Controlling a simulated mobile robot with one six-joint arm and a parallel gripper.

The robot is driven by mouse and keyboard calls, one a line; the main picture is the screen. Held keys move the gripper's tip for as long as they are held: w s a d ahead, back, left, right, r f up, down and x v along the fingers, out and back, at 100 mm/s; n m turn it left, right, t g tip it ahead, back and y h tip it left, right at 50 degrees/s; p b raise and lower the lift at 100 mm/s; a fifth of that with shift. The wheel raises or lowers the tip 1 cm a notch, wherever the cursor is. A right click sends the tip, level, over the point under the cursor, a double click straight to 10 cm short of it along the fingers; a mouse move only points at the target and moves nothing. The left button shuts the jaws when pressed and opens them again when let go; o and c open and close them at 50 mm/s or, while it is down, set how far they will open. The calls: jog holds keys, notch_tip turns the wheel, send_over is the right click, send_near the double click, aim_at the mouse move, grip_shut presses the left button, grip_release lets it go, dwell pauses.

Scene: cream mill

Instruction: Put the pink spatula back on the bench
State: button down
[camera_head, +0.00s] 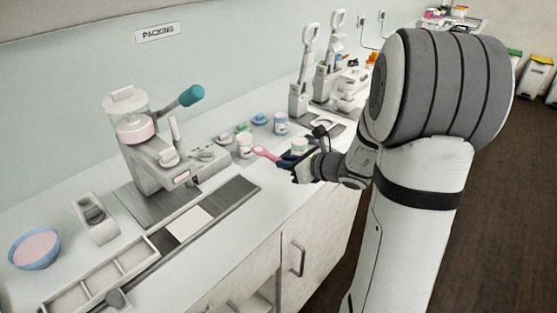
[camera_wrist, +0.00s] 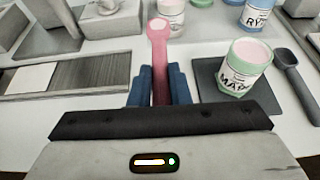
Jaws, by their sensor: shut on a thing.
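The pink spatula (camera_wrist: 159,45) is held between the blue fingers of my gripper (camera_wrist: 161,88) in the wrist view. In the head view the spatula (camera_head: 265,153) sticks out to the left of my gripper (camera_head: 296,170), over the front part of the bench (camera_head: 235,215). My gripper is shut on it. The wrist view shows white bench top around and beyond the spatula. I cannot tell whether the spatula touches the bench.
A green-rimmed jar (camera_wrist: 245,70) stands on a dark mat (camera_wrist: 208,92) just right of my gripper, with a dark scoop (camera_wrist: 294,80) beside it. A pale jar (camera_wrist: 171,14) and a blue jar (camera_wrist: 257,14) stand behind. A filling machine (camera_head: 160,150) stands to the left.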

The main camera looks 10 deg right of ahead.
aim_at(288, 187)
jog(key=shift+w+d+f, duration=0.1)
jog(key=shift+d+f, duration=0.05)
jog(key=shift+f, duration=0.15)
notch_tip(288, 187, down, 3)
jog(key=b, duration=0.2)
jog(key=shift+f+b, duration=0.1)
jog(key=shift+b, duration=0.25)
jog(key=shift+f+b, duration=0.4)
jog(key=shift+f, duration=0.15)
jog(key=shift+f+b, duration=0.85)
jog(key=shift+b, duration=0.15)
jog(key=c, duration=1.3)
grip_release()
